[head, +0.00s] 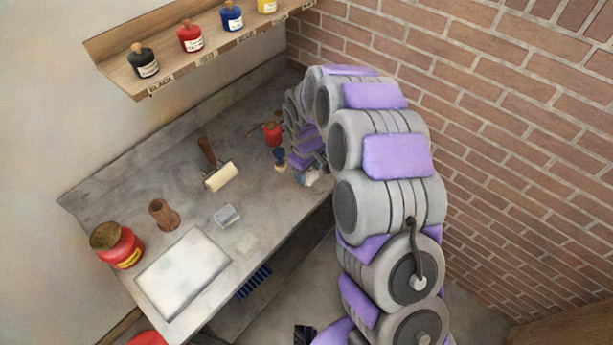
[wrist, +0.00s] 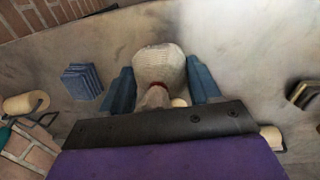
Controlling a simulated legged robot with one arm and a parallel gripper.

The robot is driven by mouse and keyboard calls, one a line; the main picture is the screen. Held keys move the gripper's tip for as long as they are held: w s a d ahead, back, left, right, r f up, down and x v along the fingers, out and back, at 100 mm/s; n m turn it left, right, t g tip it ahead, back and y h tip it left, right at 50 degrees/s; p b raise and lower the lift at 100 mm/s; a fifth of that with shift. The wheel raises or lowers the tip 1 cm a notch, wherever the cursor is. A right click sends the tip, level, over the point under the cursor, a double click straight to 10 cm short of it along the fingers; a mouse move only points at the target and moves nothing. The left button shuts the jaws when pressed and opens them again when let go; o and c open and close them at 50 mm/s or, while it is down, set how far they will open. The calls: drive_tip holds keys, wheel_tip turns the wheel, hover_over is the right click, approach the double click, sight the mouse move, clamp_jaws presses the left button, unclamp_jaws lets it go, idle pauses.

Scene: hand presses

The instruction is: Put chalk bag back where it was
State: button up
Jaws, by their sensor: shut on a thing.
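The chalk bag (wrist: 160,66) looks like a rounded, cream, woven cloth bundle with a red tie at its neck. In the wrist view my gripper (wrist: 161,88) has its blue fingers on either side of the bag and is shut on it. In the head view my gripper is at the right end of the grey bench (head: 110,190), mostly hidden behind my arm. A small pale patch there may be the bag, but it is too small to tell. I cannot tell whether the bag touches the bench.
A brayer (head: 222,177), a brown cup (head: 163,214), a red can (head: 118,247), a white slab (head: 184,270) and a small clear box (head: 227,215) stand on the bench. A red pot (head: 272,132) is near my gripper. The ink shelf (head: 205,60) hangs above. A brick wall is at right.

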sight(307, 175)
drive_tip(key=shift+w+a, duration=0.25)
drive_tip(key=shift+a, duration=0.05)
drive_tip(key=shift+w+f, duration=0.1)
drive_tip(key=shift+f, duration=0.15)
drive_tip(key=f, duration=0.1)
drive_tip(key=f+b, duration=0.1)
drive_tip(key=f, duration=0.1)
drive_tip(key=shift+d+f, duration=0.1)
drive_tip(key=shift+d, duration=0.15)
drive_tip(key=shift+a, duration=0.1)
drive_tip(key=o, duration=0.9)
drive_tip(key=shift+a, duration=0.1)
drive_tip(key=shift+o, duration=0.2)
drive_tip(key=r, duration=0.4)
drive_tip(key=r+p, duration=0.1)
drive_tip(key=r, duration=0.3)
drive_tip(key=s+r+p, duration=0.1)
drive_tip(key=r, duration=0.3)
drive_tip(key=shift+a+r, duration=0.15)
drive_tip(key=shift+a, duration=0.05)
